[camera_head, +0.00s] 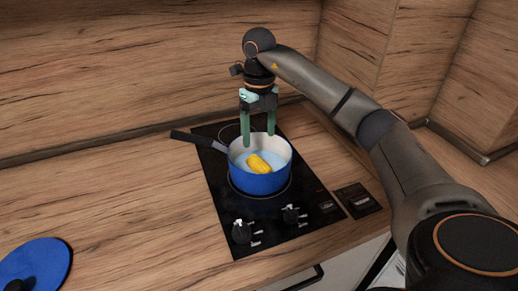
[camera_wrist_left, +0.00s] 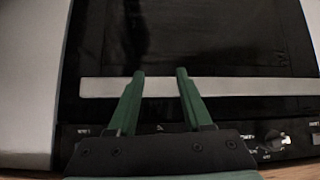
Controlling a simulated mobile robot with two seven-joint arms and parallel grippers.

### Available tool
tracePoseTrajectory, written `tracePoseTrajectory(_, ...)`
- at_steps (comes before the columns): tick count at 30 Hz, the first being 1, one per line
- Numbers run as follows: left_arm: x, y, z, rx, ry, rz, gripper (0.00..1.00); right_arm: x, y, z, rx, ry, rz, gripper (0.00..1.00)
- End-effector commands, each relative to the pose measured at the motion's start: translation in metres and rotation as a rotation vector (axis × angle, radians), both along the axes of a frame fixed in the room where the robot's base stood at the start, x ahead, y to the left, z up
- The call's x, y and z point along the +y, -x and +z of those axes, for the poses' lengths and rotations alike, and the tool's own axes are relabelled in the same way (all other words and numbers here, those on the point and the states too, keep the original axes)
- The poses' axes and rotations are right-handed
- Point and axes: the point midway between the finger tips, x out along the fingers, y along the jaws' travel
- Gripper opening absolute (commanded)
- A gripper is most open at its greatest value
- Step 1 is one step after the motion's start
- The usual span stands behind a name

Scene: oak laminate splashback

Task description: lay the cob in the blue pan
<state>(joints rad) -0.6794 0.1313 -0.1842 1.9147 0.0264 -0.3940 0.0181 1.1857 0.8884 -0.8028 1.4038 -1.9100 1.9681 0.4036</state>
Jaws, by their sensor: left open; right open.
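The yellow cob (camera_head: 258,164) lies inside the blue pan (camera_head: 262,184), on its pale inner floor. The pan stands on the front burner of the black hob, its dark handle pointing to the upper left. My right gripper (camera_head: 258,138) is open and empty, fingers pointing down over the far rim of the pan, behind the cob; I cannot tell whether they touch the pan. My left gripper (camera_wrist_left: 160,75) is open and empty in the left wrist view, and it does not show in the head view.
The black hob (camera_head: 240,221) has two knobs at its front. A blue lid (camera_head: 45,258) lies on the counter at the lower left. The wooden counter (camera_head: 120,200) between lid and hob is clear. The left wrist view faces a dark oven-like front with a pale handle bar (camera_wrist_left: 240,86).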

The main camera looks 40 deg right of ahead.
Motion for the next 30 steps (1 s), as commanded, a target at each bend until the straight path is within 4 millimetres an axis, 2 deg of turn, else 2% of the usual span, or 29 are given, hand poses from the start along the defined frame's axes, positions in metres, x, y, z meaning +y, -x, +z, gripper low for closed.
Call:
tracePoseTrajectory(3,0.000,0.000,0.001,0.000,0.000,0.000,0.50,0.000,0.000,0.016,-0.001,-0.001,-0.001,0.80)
tracePoseTrajectory(7,0.000,0.000,0.001,0.000,0.000,0.000,0.50,0.000,0.000,0.023,0.000,-0.001,-0.001,0.80)
tracePoseTrajectory(30,0.000,0.000,0.001,0.001,0.000,0.000,0.50,0.000,0.000,0.024,0.001,-0.001,0.000,0.80)
